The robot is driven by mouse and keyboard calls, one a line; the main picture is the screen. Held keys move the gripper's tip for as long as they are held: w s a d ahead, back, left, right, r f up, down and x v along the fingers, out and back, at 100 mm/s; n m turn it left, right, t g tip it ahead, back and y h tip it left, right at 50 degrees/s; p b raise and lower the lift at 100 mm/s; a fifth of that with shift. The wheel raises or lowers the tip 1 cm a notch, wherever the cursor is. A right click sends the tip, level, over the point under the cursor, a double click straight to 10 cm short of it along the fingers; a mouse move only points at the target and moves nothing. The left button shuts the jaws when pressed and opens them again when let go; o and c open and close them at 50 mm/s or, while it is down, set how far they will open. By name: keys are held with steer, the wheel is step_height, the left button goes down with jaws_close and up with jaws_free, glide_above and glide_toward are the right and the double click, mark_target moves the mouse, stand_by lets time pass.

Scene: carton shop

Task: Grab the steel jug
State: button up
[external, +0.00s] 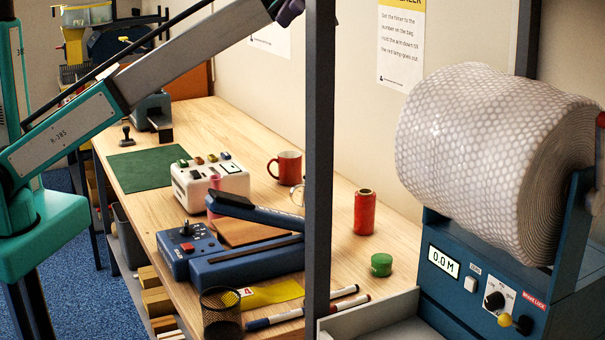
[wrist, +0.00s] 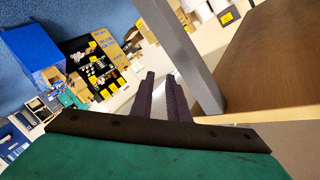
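A dark upright post (external: 319,170) stands before the bench (external: 345,245). The bench bears a red mug (external: 289,168), a red spool (external: 364,212), a green tin (external: 381,265), a white switch box (external: 210,183) and a blue sealer (external: 245,265). A bubble-wrap roll (external: 480,150) stands right.

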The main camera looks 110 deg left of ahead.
steer(key=s+a+f+n+t+y+b, duration=0.15)
steer(key=a+f+n, duration=0.45)
steer(key=a+f, duration=0.95)
steer(key=s+a+f+n+t+y+b, duration=0.1)
steer(key=a+f+n+t, duration=0.3)
steer(key=a+f, duration=1.15)
steer(key=s+a+f+n+y, duration=0.1)
steer(key=s+a+f+n, duration=0.4)
steer(key=s+a+f, duration=0.5)
steer(key=s+a+f+n+t+y+b, duration=0.1)
steer(key=s+a+f+n, duration=0.5)
steer(key=a, duration=0.9)
steer(key=s+f+y, duration=0.1)
steer(key=s+f, duration=0.2)
steer(key=f, duration=0.2)
steer(key=shift+s+a, duration=0.2)
steer(key=shift+s, duration=0.2)
steer(key=shift+r, duration=0.1)
steer(key=shift+p+x, duration=1.05)
steer(key=shift+x, duration=3.25)
